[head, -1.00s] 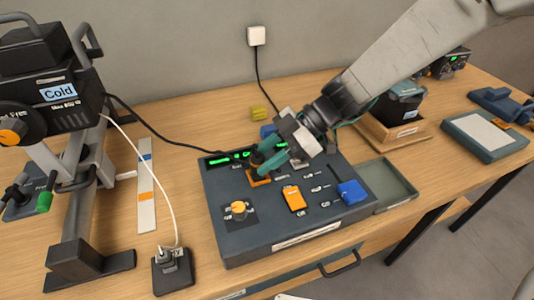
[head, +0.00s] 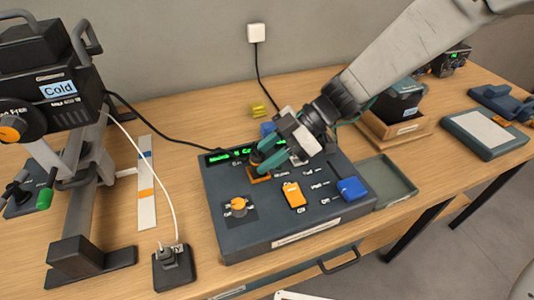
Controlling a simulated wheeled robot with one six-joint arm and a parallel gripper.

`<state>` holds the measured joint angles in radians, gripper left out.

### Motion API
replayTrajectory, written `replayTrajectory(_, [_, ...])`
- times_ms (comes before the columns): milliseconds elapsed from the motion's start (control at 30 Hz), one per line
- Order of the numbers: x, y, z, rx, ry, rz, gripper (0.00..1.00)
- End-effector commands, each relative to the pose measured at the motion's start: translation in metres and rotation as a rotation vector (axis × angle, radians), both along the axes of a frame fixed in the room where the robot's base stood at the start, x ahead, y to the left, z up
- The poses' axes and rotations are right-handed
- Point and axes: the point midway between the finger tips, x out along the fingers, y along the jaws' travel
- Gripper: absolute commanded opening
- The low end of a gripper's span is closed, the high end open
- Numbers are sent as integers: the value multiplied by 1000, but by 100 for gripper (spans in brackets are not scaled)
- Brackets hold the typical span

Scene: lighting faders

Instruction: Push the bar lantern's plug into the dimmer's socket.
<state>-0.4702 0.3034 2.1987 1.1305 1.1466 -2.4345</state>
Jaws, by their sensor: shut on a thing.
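The dimmer (head: 285,233) is a dark grey box on the table with a green-lit display along its back edge. An orange-rimmed socket (head: 259,180) is near its back left. My gripper (head: 264,163), with teal fingers, is shut on a dark plug (head: 256,157) right at this socket. The fingers hide part of the plug, so I cannot tell how deep it sits. A black cable (head: 150,129) runs from the lantern labelled "Cold" (head: 55,90) at the left towards the plug.
A small black box with a plug and white cable (head: 173,268) stands front left. An orange knob (head: 238,205), orange switch (head: 293,195) and blue block (head: 352,189) are on the dimmer. A green tray (head: 392,190) lies to its right.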

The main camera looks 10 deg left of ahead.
Motion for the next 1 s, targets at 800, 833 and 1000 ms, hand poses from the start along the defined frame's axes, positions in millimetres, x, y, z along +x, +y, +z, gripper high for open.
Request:
replayTrajectory(800, [-1,-1,-3,-7,1,-1,57])
replayTrajectory(833, [-1,-1,-3,-6,2,-1,57])
replayTrajectory(1000, [6,-9,4,-4,-1,-3,57])
